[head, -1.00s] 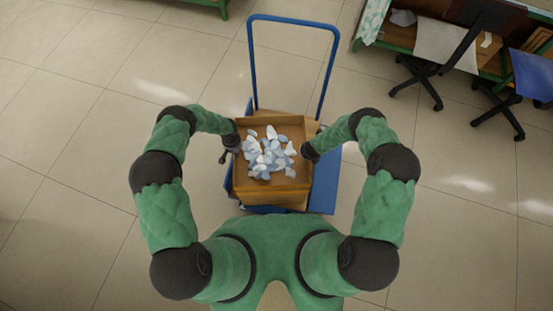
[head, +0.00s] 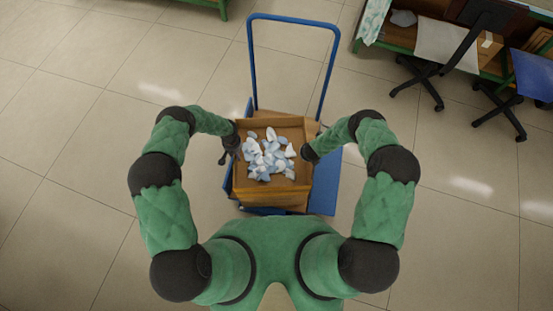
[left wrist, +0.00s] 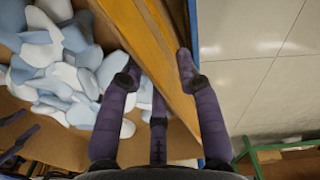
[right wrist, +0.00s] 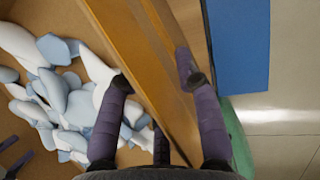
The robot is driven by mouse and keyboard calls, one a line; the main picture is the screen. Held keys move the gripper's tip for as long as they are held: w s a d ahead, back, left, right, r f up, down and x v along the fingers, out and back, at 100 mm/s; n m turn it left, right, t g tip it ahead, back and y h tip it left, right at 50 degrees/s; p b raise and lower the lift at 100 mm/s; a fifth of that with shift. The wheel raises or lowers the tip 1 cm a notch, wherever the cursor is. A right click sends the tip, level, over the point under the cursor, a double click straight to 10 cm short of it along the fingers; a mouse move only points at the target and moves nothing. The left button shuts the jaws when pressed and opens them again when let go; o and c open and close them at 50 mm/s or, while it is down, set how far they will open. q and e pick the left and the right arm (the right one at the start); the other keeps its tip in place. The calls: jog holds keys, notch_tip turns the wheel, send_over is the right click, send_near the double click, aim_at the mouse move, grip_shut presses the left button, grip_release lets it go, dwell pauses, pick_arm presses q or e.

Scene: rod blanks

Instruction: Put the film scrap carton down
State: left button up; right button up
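The film scrap carton (head: 243,187) is an open brown box with white and pale blue film scraps (head: 267,157) inside. It is in front of me over a blue cart (head: 325,185), and brown board or another box shows under its right edge. My left gripper (head: 232,144) is at its left wall, and my right gripper (head: 311,153) is at its right wall. In the left wrist view, the fingers (left wrist: 157,70) straddle a carton wall (left wrist: 140,40). The right wrist view shows the fingers (right wrist: 153,72) likewise closed around the opposite wall (right wrist: 130,40). The carton's underside is hidden.
The cart's blue handle (head: 293,20) rises behind the carton. Another green frame (head: 222,8) is at the top. The tiled floor left of the cart is clear.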

pick_arm(q)
notch_tip(320, 180, up, 11)
jog(key=shift+r, duration=0.2)
pick_arm(e)
jog(key=v, duration=1.2)
dwell(0.4)
dwell(0.5)
